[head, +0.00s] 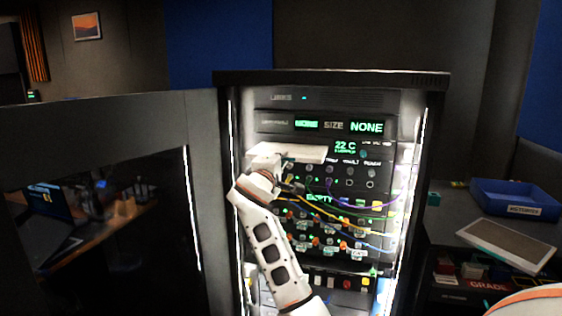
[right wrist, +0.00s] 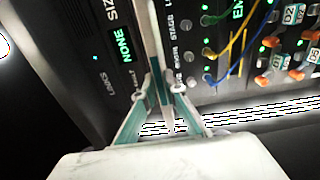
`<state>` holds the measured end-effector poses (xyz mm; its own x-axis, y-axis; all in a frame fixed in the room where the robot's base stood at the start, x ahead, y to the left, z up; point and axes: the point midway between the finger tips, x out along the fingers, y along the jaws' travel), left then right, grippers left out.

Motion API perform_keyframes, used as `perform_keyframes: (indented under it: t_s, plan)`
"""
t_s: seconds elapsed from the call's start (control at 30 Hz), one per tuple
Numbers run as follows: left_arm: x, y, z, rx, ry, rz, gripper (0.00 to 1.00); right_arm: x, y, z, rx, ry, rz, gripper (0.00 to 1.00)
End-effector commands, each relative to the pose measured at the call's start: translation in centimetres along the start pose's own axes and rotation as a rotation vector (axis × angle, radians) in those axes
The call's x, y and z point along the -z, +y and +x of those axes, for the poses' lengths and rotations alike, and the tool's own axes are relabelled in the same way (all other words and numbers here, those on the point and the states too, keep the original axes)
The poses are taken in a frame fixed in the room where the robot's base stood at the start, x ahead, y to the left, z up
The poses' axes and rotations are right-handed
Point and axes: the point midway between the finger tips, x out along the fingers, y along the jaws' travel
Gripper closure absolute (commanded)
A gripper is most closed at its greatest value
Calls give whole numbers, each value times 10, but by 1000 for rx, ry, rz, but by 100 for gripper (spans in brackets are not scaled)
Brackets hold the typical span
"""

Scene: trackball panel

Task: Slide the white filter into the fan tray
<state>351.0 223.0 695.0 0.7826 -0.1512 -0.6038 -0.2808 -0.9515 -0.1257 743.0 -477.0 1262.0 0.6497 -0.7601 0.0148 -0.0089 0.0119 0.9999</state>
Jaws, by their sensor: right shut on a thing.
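The white filter (head: 308,153) is a flat pale slab, held roughly level at the front of the rack, below the NONE display. My right gripper (head: 282,163) is shut on its near edge. In the right wrist view the filter (right wrist: 153,45) shows edge-on as a thin strip between the two teal-padded fingers of the gripper (right wrist: 167,98). The filter covers the fan tray's opening, so I cannot tell whether its far edge is inside. My left gripper is not in view.
The rack (head: 333,77) stands open, its dark door (head: 120,112) swung left. Patch cables, such as a yellow one (head: 312,210), hang below the gripper. A blue bin (head: 515,194) and a pale framed panel (head: 505,244) lie on the right bench.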

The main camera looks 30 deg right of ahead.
Motion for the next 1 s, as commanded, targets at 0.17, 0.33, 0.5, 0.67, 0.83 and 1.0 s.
perform_keyframes:
  t_s: [0.17, 0.33, 0.5, 0.67, 0.83, 1.0]
  plan:
    - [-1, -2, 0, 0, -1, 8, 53, 0, 1, 4, -2, 0, 1, 100]
    - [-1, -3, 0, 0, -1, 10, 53, 0, 1, 8, -2, 0, 2, 100]
    - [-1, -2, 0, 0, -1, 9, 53, 0, 1, 12, -1, -1, 1, 100]
    - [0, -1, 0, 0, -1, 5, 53, -1, 1, 16, -1, -1, 1, 100]
    - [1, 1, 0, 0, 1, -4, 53, -1, 1, 19, -1, -1, 1, 100]
    - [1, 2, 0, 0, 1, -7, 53, 0, 0, 23, -1, 0, 1, 100]
